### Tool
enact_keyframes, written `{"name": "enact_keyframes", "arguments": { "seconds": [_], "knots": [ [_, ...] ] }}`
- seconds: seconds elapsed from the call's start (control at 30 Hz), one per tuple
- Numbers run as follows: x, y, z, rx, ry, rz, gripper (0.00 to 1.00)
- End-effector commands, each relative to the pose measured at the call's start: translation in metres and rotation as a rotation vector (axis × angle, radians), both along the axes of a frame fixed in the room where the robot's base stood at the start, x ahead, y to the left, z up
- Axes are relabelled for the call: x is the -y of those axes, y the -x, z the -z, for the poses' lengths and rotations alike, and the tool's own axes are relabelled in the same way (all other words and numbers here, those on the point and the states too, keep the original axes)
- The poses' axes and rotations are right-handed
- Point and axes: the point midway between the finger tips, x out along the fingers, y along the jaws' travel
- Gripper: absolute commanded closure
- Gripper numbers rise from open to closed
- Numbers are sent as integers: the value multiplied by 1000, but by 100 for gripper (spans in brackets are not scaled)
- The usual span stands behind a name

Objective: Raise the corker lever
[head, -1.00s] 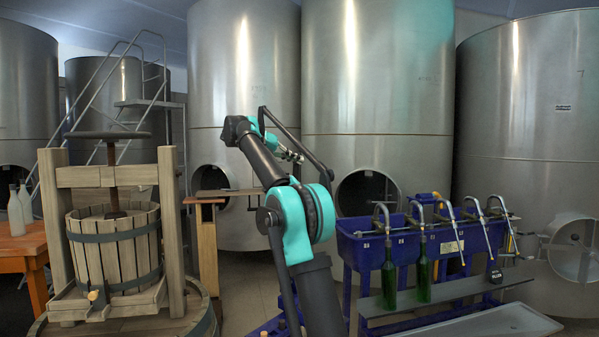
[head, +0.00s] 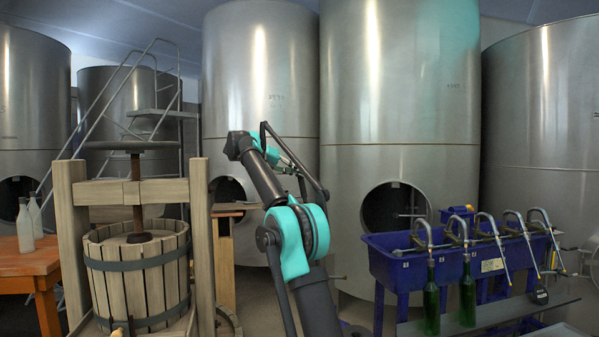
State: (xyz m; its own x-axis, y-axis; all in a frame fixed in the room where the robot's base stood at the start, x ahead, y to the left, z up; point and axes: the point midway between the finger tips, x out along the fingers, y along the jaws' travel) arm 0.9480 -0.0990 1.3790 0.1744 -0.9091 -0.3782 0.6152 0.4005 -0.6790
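A long dark bar (head: 294,157), which looks like the corker lever, slants from upper left to lower right just behind and above my arm. Its upper end has a short bend downward. The corker's body cannot be made out; my arm covers the area below the bar. My gripper (head: 293,167) is small and partly hidden beyond my teal wrist, close under the bar. I cannot tell whether it touches the bar, or whether its fingers are open or shut.
A wooden basket press (head: 135,275) stands at the left, before an orange table (head: 25,262) with white bottles. At the right is a blue bottle filler (head: 395,268) with green bottles (head: 467,295) under its spouts. Large steel tanks (head: 400,90) line the back.

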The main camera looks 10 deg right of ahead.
Motion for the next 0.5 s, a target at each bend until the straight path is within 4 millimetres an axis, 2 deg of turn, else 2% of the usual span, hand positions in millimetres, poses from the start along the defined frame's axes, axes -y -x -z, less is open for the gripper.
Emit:
{"name": "enact_keyframes", "arguments": {
  "seconds": [0.03, 0.33, 0.5],
  "knots": [
    [-13, -15, 2, 18, 7, -53, 100],
    [-15, -15, 1, 18, 7, -53, 100],
    [-29, -7, -8, 16, 5, -43, 100]
  ]
}}
